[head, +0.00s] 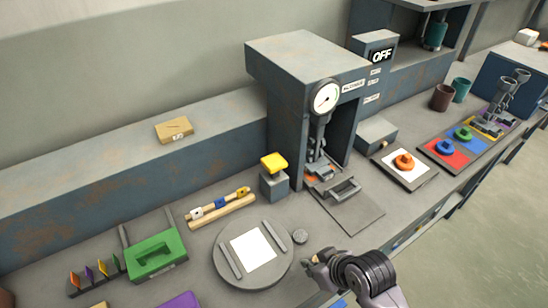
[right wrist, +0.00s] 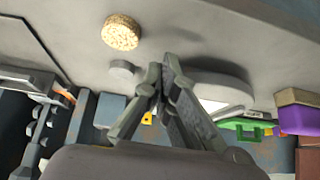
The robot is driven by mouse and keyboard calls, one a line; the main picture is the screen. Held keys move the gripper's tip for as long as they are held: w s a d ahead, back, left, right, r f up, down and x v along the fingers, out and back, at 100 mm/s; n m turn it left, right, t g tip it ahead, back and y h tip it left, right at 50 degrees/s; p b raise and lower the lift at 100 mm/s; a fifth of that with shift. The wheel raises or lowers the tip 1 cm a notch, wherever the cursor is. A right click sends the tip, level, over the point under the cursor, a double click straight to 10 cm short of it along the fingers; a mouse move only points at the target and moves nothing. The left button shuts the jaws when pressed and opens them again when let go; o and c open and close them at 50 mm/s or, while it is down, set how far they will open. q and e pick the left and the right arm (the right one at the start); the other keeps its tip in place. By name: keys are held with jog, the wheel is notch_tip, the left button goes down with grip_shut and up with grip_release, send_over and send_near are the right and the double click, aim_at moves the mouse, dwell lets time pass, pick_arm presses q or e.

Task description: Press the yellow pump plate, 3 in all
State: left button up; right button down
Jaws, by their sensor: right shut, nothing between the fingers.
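The yellow pump plate (head: 273,162) sits on top of a grey block (head: 274,185) left of the press machine, and nothing touches it. My right gripper (head: 309,262) is shut and empty, low over the front of the bench, in front of and to the right of the plate, well apart from it. In the right wrist view its fingers (right wrist: 160,95) are together. A small yellow patch (right wrist: 147,118) shows behind them there, mostly hidden; I cannot tell for sure that it is the plate. My left gripper is not in view.
A round grey turntable (head: 285,270) and a small grey disc (head: 300,236) lie near my gripper. Coloured pads lie right.

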jog(key=w+a+r+n, duration=0.2)
jog(key=w+a, duration=0.1)
jog(key=w+a+r+n+y, duration=0.1)
jog(key=w+a+r+n, duration=0.1)
jog(key=w+a, duration=0.1)
jog(key=w+a+r+n+y, duration=0.1)
jog(key=w+a+r, duration=0.2)
jog(key=w, duration=0.1)
jog(key=shift+w+a+r+n, duration=0.1)
jog(key=shift+w+a+n, duration=0.2)
jog(key=shift+n, duration=0.1)
jog(key=w+r+n+t, duration=0.1)
jog(key=w+r+n, duration=0.4)
jog(key=w+r, duration=0.9)
jog(key=w, duration=0.3)
jog(key=shift+a+t, duration=0.2)
jog(key=shift+t, duration=0.1)
jog(key=shift+y, duration=0.3)
